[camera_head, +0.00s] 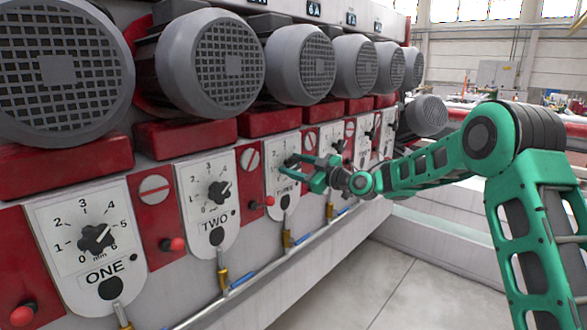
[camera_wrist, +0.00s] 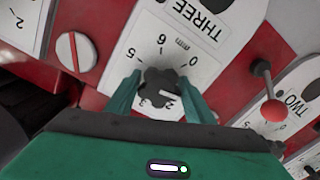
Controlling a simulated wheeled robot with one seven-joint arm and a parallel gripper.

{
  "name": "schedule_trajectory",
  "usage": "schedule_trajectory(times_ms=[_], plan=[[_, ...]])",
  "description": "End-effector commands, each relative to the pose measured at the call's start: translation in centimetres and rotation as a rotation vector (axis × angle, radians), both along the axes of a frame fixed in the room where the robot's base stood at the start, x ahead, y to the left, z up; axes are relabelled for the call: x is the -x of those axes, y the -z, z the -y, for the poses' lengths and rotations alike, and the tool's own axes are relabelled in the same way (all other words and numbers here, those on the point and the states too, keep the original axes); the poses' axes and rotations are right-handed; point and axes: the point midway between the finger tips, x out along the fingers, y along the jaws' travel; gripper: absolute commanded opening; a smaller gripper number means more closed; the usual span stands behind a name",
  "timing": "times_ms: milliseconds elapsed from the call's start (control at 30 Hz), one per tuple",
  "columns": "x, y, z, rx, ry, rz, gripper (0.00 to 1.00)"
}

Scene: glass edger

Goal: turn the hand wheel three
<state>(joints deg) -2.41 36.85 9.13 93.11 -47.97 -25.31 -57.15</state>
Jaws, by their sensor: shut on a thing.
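The hand wheel three, a dark lobed knob (camera_wrist: 158,78), sits on the white dial plate marked THREE (camera_wrist: 205,22). In the wrist view the dial shows upside down, with 5, 6 and 0 visible around the knob. A pale mark shows on the knob's lower part; which number it points to is unclear. My gripper (camera_wrist: 160,84) has its two green fingers on opposite sides of the knob, shut on it. In the head view my gripper (camera_head: 296,168) reaches the THREE plate (camera_head: 283,190) from the right and largely hides the knob.
Similar plates ONE (camera_head: 103,272) and TWO (camera_head: 213,232) stand to the left, with more to the right. A red-balled lever (camera_wrist: 274,110) juts out between THREE and TWO. Grey motors (camera_head: 302,65) overhang the plates. A pipe (camera_head: 250,278) runs below; the floor in front is clear.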

Motion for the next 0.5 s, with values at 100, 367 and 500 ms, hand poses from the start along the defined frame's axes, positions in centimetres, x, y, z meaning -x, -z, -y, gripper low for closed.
schedule_trajectory(times_ms=[100, 367, 500], plan=[[-0.27, 0.58, 0.44, 0.015, 0.008, 0.002, 0.26], [-0.3, 0.55, 0.48, 0.017, 0.009, 0.006, 0.26], [-0.33, 0.54, 0.49, 0.016, 0.009, 0.006, 0.55]])
